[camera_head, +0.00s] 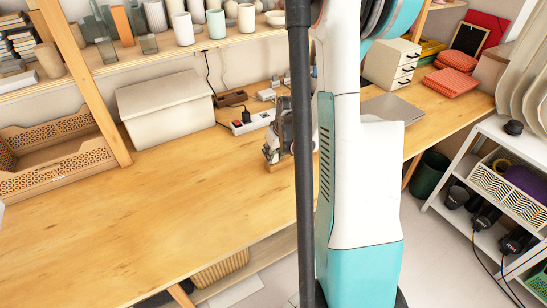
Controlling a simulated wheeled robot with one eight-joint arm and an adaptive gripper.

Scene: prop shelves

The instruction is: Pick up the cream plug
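A small pale block (266,94) that may be the cream plug lies near the wall at the back of the wooden table; it is too small to be sure. Another small light piece (276,84) sits just behind it. A white power strip (256,121) with a red switch and a dark plug lies in front of them. My gripper (271,152) is low over the table, just in front of the power strip and partly behind a black pole. Its fingers are too small and covered to show whether it is open or holding anything.
A brown block (231,98) lies left of the pale block. A white lidded box (165,105) and a perforated wooden crate (55,160) stand further left. A shelf with cups (183,28) hangs above. The table's front left (150,230) is clear.

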